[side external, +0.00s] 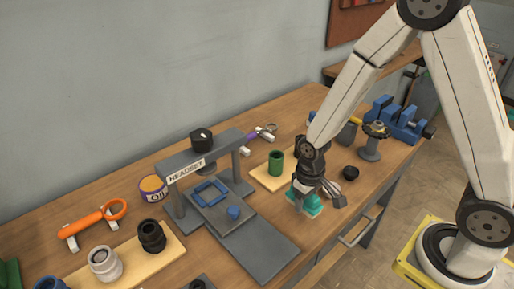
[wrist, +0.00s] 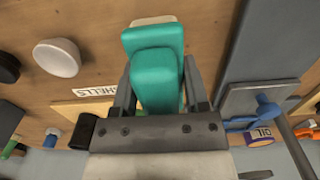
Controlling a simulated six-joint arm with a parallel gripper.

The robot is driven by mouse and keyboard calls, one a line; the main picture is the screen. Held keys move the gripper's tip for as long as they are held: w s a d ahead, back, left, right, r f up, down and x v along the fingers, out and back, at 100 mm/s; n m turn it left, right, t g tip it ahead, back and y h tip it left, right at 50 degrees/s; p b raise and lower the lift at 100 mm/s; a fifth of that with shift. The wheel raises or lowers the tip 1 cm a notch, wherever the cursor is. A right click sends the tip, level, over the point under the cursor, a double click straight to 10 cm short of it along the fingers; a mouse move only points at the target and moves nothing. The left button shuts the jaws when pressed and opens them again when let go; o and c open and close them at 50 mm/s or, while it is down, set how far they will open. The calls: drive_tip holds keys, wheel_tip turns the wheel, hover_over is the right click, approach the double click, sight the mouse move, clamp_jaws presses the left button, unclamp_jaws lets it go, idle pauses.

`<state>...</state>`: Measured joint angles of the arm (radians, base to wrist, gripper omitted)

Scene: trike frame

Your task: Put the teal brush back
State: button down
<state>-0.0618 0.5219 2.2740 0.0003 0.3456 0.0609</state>
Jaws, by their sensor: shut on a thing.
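The teal brush (side external: 307,205) is at the front of the wooden bench, below my gripper (side external: 309,188). In the wrist view, the teal brush (wrist: 155,75) sits between the two fingers of my gripper (wrist: 158,68), with a pale part showing at its far end. My gripper is shut on it and points down. I cannot tell whether the brush touches the bench top. The gripper hides part of the brush in the side view.
A grey headset press (side external: 265,250) stands left of the brush. A green cup (side external: 276,162) stands on a wooden board (side external: 262,180) behind it. A black knob (side external: 350,172) and blue vise (side external: 395,122) are to the right. A SHELLS label (wrist: 93,92) shows in the wrist view.

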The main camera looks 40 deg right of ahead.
sight(303, 217)
drive_tip(key=shift+f, duration=0.3)
drive_tip(key=shift+f, duration=1.65)
drive_tip(key=shift+f, duration=0.15)
drive_tip(key=shift+c, duration=0.5)
unclamp_jaws()
drive_tip(key=shift+r, duration=6.2)
drive_tip(key=shift+s+d+r+t, duration=0.35)
drive_tip(key=shift+s+t, duration=0.1)
drive_tip(key=shift+s, duration=0.3)
drive_tip(key=shift+s+d+r+t, duration=0.3)
drive_tip(key=shift+s+r+t, duration=0.1)
drive_tip(key=shift+s, duration=0.3)
drive_tip(key=shift+s+d+r+t, duration=0.35)
drive_tip(key=shift+s+t, duration=0.1)
drive_tip(key=shift+s, duration=0.3)
